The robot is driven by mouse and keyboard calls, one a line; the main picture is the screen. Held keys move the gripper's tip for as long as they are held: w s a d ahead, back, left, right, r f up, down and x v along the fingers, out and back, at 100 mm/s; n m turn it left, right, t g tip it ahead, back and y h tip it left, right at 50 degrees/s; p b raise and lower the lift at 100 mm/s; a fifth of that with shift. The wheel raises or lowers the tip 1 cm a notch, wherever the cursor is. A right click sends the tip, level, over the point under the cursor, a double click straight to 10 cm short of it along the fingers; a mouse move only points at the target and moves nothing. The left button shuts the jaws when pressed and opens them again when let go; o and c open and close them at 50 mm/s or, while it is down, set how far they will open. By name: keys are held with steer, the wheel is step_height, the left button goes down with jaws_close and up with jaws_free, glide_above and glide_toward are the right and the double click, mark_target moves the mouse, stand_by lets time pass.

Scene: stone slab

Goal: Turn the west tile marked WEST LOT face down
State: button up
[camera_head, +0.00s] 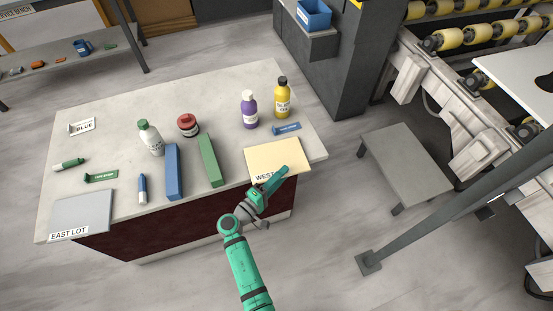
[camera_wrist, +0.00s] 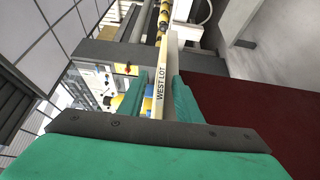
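The west tile (camera_head: 278,157) is a cream plate lying flat at the slab's front right edge, its WEST LOT label up and partly covered by my gripper. My gripper (camera_head: 276,182) is at the tile's front edge. In the wrist view the tile (camera_wrist: 164,92) stands edge-on between the two green fingers of my gripper (camera_wrist: 160,88), one on its label side and one on its other side. The fingers are spread, with a gap on the label side; contact on the other side is unclear.
On the stone slab (camera_head: 105,125) stand a purple bottle (camera_head: 249,111), a yellow bottle (camera_head: 282,99), a green bar (camera_head: 210,160) and a blue bar (camera_head: 173,171). The grey EAST LOT tile (camera_head: 82,211) lies front left. A low grey stool (camera_head: 405,163) stands at right.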

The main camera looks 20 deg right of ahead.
steer(key=shift+c, duration=0.3)
steer(key=shift+w, duration=0.1)
jaws_close()
